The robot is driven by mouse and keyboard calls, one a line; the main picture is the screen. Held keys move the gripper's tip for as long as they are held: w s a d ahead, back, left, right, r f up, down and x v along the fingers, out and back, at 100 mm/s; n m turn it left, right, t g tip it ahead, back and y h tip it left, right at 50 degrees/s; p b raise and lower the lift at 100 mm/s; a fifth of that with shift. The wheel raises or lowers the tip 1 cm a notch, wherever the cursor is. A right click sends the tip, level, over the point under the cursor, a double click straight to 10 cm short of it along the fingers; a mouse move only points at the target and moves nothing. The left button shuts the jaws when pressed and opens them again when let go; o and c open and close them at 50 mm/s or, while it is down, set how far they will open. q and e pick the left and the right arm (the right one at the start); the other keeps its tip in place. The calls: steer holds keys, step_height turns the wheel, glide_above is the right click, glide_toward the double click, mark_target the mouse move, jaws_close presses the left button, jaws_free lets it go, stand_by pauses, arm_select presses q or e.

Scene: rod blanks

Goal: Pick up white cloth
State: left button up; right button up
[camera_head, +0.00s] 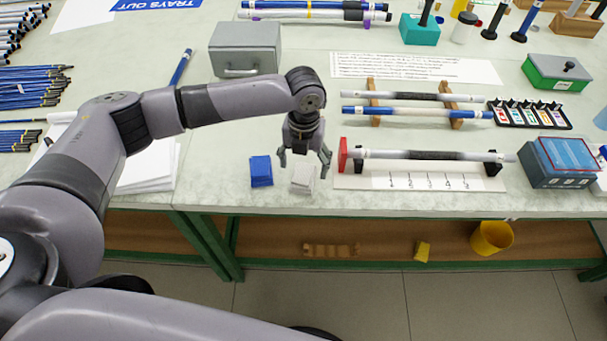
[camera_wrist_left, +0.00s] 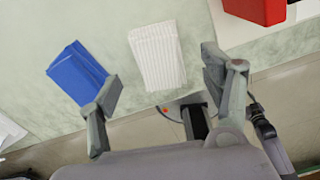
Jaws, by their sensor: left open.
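The white cloth (camera_head: 303,180) lies folded on the table near its front edge, just right of a folded blue cloth (camera_head: 261,171). My left gripper (camera_head: 305,163) is open and empty above the white cloth. In the left wrist view the white cloth (camera_wrist_left: 157,55) shows fine ribs and lies ahead of the gap between the fingers (camera_wrist_left: 165,90). The blue cloth (camera_wrist_left: 78,73) lies to its left, beyond the left finger. The gripper hides a little of the white cloth's back part in the head view. My right gripper does not show.
A grey box (camera_head: 245,48) stands behind, and white paper (camera_head: 150,172) lies to the left. The table's front edge is close. A lower shelf holds a yellow cup (camera_head: 492,238).

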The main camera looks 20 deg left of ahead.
mark_target(303, 173)
arm_select(q)
step_height(303, 173, down, 3)
steer(key=shift+s+r, duration=0.15)
steer(key=shift+f, duration=0.55)
steer(key=shift+c, duration=0.4)
steer(key=c, duration=1.1)
steer(key=shift+c, duration=0.2)
steer(key=shift+r, duration=0.15)
steer(key=shift+r, duration=0.55)
step_height(303, 173, up, 19)
steer(key=b, duration=0.1)
steer(key=shift+f, duration=0.15)
